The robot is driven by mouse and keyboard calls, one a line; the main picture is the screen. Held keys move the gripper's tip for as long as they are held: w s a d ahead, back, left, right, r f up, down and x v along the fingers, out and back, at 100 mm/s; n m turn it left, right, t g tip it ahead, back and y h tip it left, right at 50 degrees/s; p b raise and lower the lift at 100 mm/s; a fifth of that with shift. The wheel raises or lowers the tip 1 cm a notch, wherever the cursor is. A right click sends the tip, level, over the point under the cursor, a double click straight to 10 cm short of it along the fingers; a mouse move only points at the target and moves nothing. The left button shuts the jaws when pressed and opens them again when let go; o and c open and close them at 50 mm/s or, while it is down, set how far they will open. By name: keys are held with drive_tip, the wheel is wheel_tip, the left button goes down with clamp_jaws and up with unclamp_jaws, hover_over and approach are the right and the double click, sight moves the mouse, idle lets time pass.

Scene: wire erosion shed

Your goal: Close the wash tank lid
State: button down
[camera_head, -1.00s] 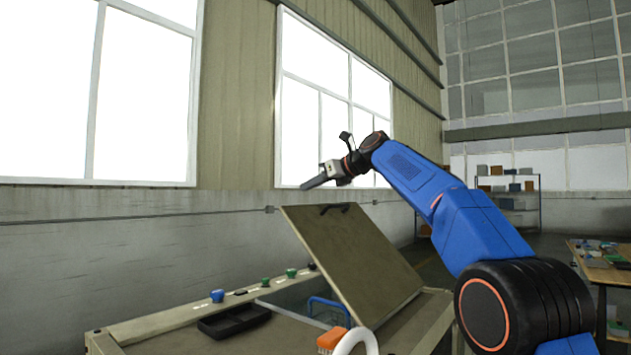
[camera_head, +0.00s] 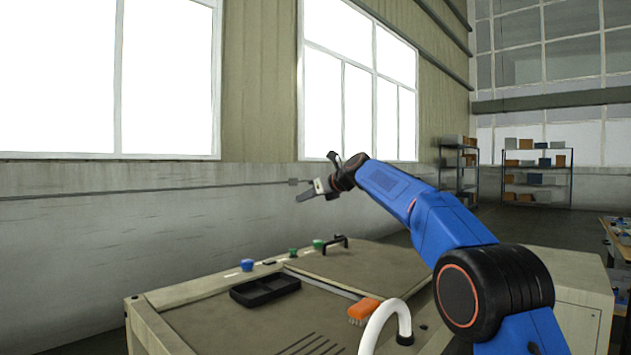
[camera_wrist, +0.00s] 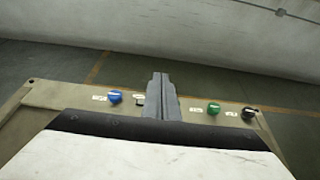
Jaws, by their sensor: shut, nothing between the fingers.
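The wash tank (camera_head: 180,318) is a beige cabinet with a worktop. My gripper (camera_head: 304,197) is above and beyond the lid's far edge, apart from the handle, shut and empty. In the wrist view its closed fingers (camera_wrist: 161,98) point over the tank's edge strip with the knobs.
A blue knob (camera_head: 247,265) and green knobs (camera_head: 318,244) line the far edge. A black tray (camera_head: 265,289), an orange brush (camera_head: 363,310) and a white curved pipe (camera_head: 385,325) are on the worktop. Shelves (camera_head: 538,178) stand at the back right.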

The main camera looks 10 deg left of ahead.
drive_tip(key=g+h, duration=0.1)
hover_over(290, 261)
drive_tip(key=s+d, duration=0.1)
drive_tip(key=d, duration=0.1)
wheel_tip(290, 261, down, 10)
drive_tip(key=shift+g+h, duration=0.4)
drive_tip(key=shift+h, duration=0.3)
drive_tip(key=f, duration=0.3)
drive_tip(key=w+a+f, duration=0.1)
drive_tip(key=f, duration=0.3)
drive_tip(key=a+f, duration=0.1)
drive_tip(key=f, duration=0.2)
drive_tip(key=shift+w+f, duration=0.25)
drive_tip(key=shift+f, duration=0.65)
